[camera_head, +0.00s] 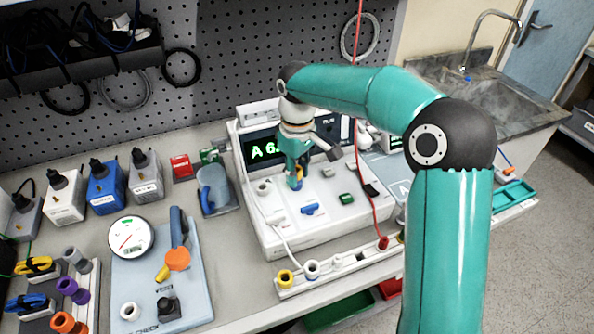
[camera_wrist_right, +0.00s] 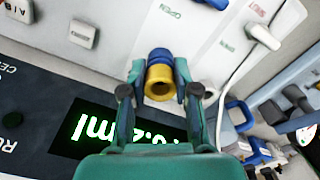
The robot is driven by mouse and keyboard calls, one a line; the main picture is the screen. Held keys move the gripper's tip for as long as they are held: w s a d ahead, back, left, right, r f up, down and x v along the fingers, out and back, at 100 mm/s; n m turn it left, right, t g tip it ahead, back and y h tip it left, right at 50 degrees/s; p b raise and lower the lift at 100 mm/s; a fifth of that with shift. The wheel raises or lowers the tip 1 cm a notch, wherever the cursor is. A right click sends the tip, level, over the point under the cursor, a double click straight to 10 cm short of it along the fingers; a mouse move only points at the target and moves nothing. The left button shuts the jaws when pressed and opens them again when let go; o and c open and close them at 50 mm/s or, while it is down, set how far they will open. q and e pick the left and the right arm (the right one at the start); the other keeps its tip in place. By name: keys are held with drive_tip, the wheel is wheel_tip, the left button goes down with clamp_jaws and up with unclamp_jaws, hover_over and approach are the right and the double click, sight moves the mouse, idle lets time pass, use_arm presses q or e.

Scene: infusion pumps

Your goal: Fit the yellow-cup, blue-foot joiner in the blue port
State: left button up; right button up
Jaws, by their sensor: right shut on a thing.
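My right gripper (camera_head: 296,177) reaches down over the white pump's top panel, in front of its display. It is shut on the joiner, which shows between the fingertips (camera_wrist_right: 160,72) in the right wrist view. The joiner's yellow cup (camera_wrist_right: 160,82) faces the wrist camera, and its blue foot (camera_wrist_right: 160,55) points away, towards the white panel. In the head view the joiner (camera_head: 295,184) is small and partly covered by the fingers. The blue port is not clearly visible; I cannot tell whether the foot touches it. My left gripper is not in view.
The white pump (camera_head: 335,222) carries a blue lever (camera_head: 310,208) and a green part (camera_head: 346,198) near the gripper. A red line hangs at the right. A white rack (camera_head: 340,265) with a yellow cup (camera_head: 286,277) lies in front. A scale board (camera_head: 140,280) stands left.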

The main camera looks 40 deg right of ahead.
idle(0.3)
drive_tip(key=o, duration=0.9)
drive_tip(key=shift+o, duration=0.2)
drive_tip(key=o, duration=0.4)
drive_tip(key=shift+o, duration=0.2)
wheel_tip(320, 180, up, 7)
drive_tip(key=p, duration=0.6)
drive_tip(key=shift+p, duration=0.3)
